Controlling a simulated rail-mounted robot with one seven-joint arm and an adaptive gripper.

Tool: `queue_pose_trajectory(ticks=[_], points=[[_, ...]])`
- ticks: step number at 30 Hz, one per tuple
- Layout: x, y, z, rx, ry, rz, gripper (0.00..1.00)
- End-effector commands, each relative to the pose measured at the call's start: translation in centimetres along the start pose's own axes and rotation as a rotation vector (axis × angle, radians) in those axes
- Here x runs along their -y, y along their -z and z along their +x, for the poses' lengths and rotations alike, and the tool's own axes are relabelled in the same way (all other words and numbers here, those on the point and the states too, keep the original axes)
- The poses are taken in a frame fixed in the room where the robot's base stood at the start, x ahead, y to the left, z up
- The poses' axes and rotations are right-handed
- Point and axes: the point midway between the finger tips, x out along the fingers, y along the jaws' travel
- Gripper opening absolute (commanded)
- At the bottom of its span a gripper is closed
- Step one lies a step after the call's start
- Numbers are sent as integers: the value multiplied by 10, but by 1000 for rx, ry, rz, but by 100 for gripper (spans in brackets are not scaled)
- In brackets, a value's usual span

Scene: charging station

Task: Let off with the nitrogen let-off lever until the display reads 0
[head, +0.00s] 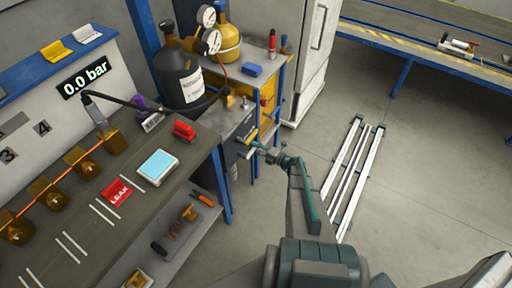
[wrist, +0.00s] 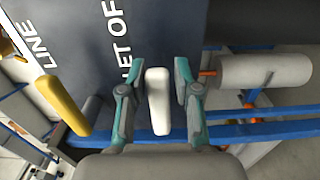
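The display (head: 83,77) on the wall at the left reads 0.0 bar. My gripper (wrist: 158,72) is open, with one finger on each side of the white lever. A gap shows between the lever and both fingers. A yellow lever (wrist: 62,103) sits to the left, by the word "LINE". In the head view my gripper (head: 266,151) is at the front of the panel box, where the white lever cannot be made out.
A black gas bottle (head: 180,78) with gauges stands behind the box. The bench (head: 130,215) at left holds a red LEAK tag (head: 116,191) and a device with a light-blue screen (head: 158,167). Pale rails (head: 345,175) lie on the floor at right. A white cylinder (wrist: 262,73) is right of the fingers.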

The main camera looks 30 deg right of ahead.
Motion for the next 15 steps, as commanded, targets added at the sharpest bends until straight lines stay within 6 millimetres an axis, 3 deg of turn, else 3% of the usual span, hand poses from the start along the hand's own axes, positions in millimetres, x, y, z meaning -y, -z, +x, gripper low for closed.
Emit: queue_pose_trajectory(ticks=[15], points=[[-1, 0, -8, 2, -1, -3, 48]])
